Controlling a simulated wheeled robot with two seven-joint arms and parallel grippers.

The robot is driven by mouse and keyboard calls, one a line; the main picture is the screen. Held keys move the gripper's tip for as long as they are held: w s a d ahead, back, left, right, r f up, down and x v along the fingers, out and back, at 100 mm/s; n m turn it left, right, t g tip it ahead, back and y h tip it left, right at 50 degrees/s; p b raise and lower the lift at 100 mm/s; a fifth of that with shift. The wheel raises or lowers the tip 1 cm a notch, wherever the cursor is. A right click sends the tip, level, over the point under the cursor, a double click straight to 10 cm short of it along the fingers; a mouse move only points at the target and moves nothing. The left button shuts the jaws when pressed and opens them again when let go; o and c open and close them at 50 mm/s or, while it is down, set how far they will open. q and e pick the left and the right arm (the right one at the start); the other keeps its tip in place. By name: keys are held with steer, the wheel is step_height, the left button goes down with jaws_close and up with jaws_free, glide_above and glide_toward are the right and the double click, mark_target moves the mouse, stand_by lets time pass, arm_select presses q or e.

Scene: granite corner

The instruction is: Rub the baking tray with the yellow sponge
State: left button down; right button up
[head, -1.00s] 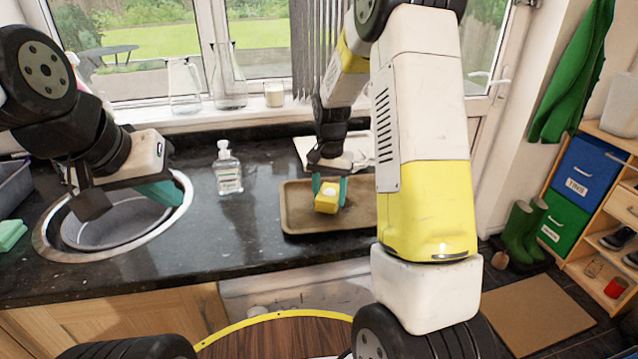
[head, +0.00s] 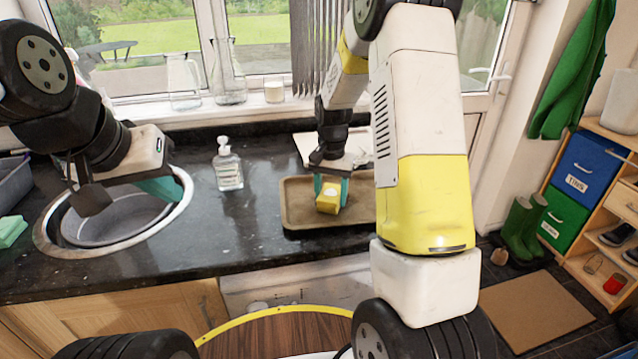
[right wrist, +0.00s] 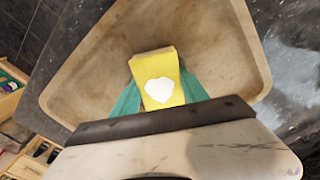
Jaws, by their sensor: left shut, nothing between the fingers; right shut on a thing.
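The brown baking tray (head: 296,211) lies on the dark counter, right of the middle, partly hidden behind my right arm. My right gripper (head: 331,190) points down over the tray and is shut on the yellow sponge (head: 328,204). In the right wrist view the sponge (right wrist: 155,75) sits between the teal fingers, over the tray (right wrist: 92,77), with a white patch on its face. I cannot tell whether the sponge touches the tray floor. My left gripper (head: 160,188) is shut and empty above the round sink.
The round sink (head: 180,212) is set into the counter on the left. A soap bottle (head: 227,168) stands between sink and tray. A green cloth (head: 11,231) lies at the far left. Glass jugs (head: 184,85) stand on the windowsill. Counter between bottle and tray is clear.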

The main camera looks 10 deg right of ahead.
steer(key=shift+d+r, duration=0.1)
steer(key=shift+d, duration=1.35)
steer(key=shift+s+d, duration=0.1)
steer(key=shift+d, duration=0.05)
steer(key=shift+a+f, duration=0.2)
steer(key=shift+a, duration=0.8)
steer(key=shift+a+f, duration=0.2)
steer(key=shift+a, duration=0.75)
steer(key=shift+w, duration=1.3)
steer(key=shift+d+r, duration=0.15)
steer(key=shift+d, duration=0.9)
steer(key=shift+d+r, duration=0.1)
steer(key=shift+d, duration=0.9)
steer(key=shift+r, duration=0.1)
steer(key=shift+a, duration=0.1)
steer(key=shift+a, duration=1.75)
